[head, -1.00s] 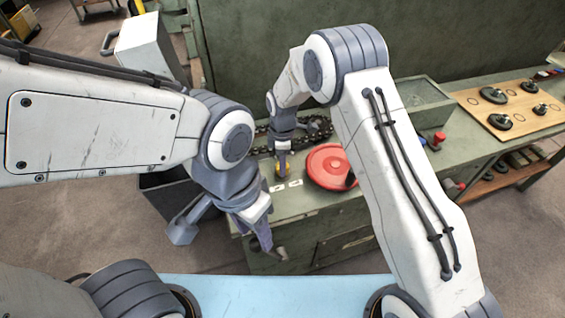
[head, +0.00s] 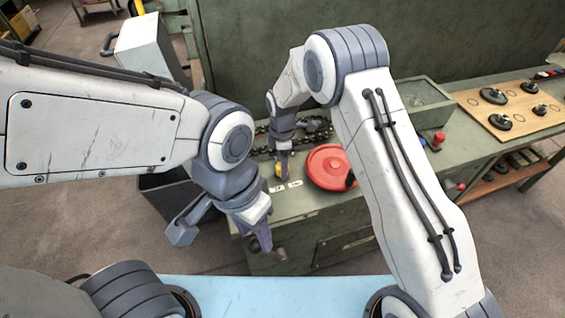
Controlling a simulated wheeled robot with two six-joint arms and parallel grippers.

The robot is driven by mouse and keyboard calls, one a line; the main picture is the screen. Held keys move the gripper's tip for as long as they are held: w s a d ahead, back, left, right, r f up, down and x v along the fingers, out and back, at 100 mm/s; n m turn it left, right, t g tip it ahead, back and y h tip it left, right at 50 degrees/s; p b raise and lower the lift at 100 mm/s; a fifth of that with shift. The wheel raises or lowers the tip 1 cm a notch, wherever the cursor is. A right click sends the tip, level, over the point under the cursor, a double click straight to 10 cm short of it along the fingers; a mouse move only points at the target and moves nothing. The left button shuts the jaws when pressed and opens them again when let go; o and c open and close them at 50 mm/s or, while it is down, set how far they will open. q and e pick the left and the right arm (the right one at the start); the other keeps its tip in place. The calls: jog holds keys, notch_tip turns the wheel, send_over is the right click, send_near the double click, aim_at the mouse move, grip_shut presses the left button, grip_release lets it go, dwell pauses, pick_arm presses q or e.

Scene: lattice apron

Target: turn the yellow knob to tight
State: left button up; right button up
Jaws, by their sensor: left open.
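The yellow knob (head: 278,170) is small and sits on the green bench near its left end, partly hidden by my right gripper. My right gripper (head: 285,168) points down at the knob, its fingers seen edge-on; whether it touches or grips the knob I cannot tell. Two small white labels (head: 287,186) lie just in front of the knob; their writing is too small to read. My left gripper (head: 264,238) is open and empty, pointing down in front of the bench, apart from the knob.
A red round wheel (head: 326,165) with a dark handle is right of the knob. A dark chain (head: 315,128) lies behind. A green tray (head: 420,102) and a wooden board (head: 515,118) with black discs are farther right. A dark bin (head: 160,190) stands left of the bench.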

notch_tip(320, 180, up, 10)
jog(key=b, duration=0.1)
jog(key=shift+r, duration=0.2)
dwell(0.3)
dwell(0.4)
